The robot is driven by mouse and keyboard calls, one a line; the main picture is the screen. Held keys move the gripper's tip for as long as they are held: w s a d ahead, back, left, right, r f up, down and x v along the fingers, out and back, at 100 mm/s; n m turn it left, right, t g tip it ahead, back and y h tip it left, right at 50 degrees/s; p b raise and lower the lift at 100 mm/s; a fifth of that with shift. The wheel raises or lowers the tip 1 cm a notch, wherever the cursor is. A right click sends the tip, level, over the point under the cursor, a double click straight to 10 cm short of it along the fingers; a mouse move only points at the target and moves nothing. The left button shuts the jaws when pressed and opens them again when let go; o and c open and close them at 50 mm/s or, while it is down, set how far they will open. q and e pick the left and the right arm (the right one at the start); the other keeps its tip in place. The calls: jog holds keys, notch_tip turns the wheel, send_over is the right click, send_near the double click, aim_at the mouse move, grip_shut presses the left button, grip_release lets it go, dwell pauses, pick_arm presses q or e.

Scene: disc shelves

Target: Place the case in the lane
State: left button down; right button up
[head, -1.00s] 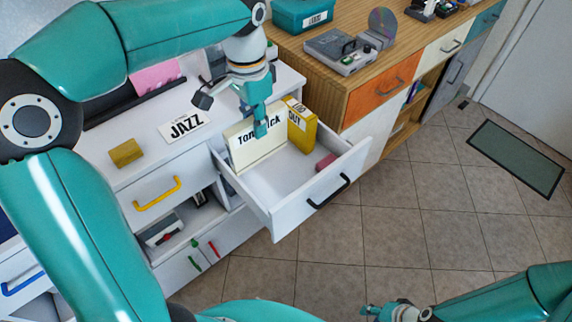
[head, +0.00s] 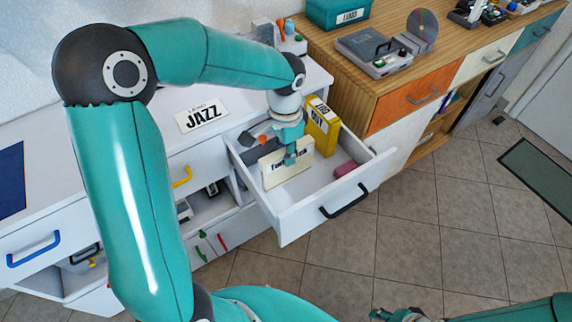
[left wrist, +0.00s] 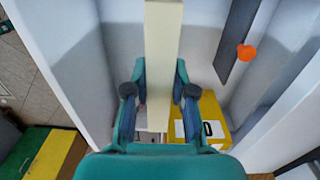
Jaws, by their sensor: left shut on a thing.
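A thin cream case (head: 273,176) with dark lettering stands upright in the open white drawer (head: 300,224). My left gripper (head: 290,158) is shut on its upper edge and hides part of the lettering. In the left wrist view the case (left wrist: 163,45) runs between the two fingers (left wrist: 160,92). A dark divider (head: 243,166) lies to the left of the case in the drawer, apart from it in the left wrist view. I cannot tell whether the case touches the drawer floor. My right gripper (head: 398,315) barely shows at the bottom edge.
A yellow case (head: 322,128) stands in the drawer's back right. A pink block (head: 345,168) lies near the right wall. An orange thing (head: 262,140) is near the divider. A JAZZ sign (head: 202,115) lies on the white cabinet top. Drawer floor in front of the case is clear.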

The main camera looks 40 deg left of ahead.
pick_arm(q)
jog(key=shift+f, duration=2.6)
jog(key=shift+f+b, duration=0.1)
jog(key=shift+b, duration=0.25)
jog(key=c, duration=1)
grip_release()
jog(key=shift+r, duration=0.25)
notch_tip(320, 180, up, 12)
jog(key=shift+f+p, duration=0.1)
jog(key=shift+p, duration=0.7)
